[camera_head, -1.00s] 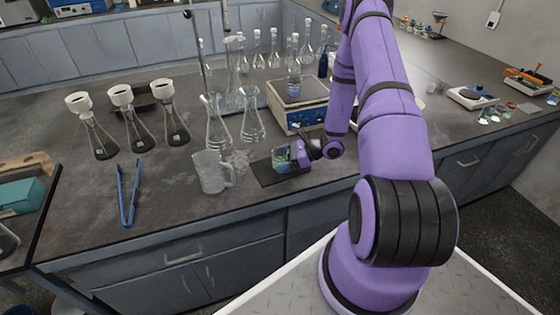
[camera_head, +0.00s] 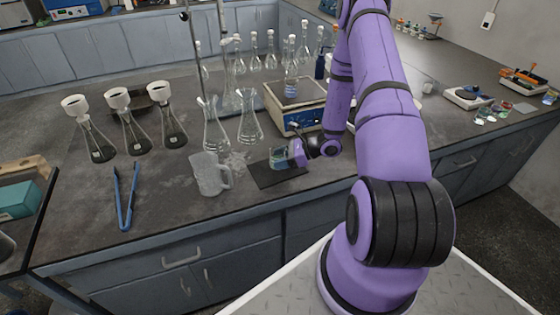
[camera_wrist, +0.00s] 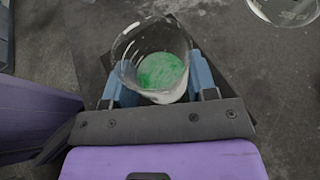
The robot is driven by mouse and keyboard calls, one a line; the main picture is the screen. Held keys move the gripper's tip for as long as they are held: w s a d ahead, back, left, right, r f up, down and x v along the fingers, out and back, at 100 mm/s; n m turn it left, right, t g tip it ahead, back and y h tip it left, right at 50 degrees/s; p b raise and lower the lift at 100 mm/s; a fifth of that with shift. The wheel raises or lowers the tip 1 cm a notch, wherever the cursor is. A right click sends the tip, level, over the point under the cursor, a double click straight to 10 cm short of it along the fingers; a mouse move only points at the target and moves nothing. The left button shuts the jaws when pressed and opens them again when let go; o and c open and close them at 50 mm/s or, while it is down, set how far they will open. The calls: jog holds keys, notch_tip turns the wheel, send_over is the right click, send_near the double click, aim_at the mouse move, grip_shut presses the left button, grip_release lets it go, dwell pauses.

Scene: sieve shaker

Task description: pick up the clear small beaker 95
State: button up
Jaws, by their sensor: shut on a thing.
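The clear small beaker (camera_wrist: 153,50) holds green contents and stands between the two blue finger pads of my gripper (camera_wrist: 160,85) in the wrist view. My gripper is shut on it, one finger on each side. In the head view the beaker (camera_head: 278,157) is at the left end of my gripper (camera_head: 288,155), over a dark mat (camera_head: 278,178) near the bench's front edge. I cannot tell whether its base touches the mat.
A clear jug (camera_head: 208,175) stands left of the mat. Clear flasks (camera_head: 249,127) and a blue balance (camera_head: 293,118) stand behind. Blue tongs (camera_head: 124,195) and several funnel-topped flasks (camera_head: 134,135) are farther left. The bench front right of the mat is mostly clear.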

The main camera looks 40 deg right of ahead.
jog(key=shift+r, duration=0.75)
jog(key=s+a+r, duration=0.2)
jog(key=s+a, duration=0.8)
jog(key=a, duration=0.2)
jog(key=shift+a, duration=0.25)
jog(key=shift+r, duration=0.1)
jog(key=shift+w, duration=0.1)
dwell(0.3)
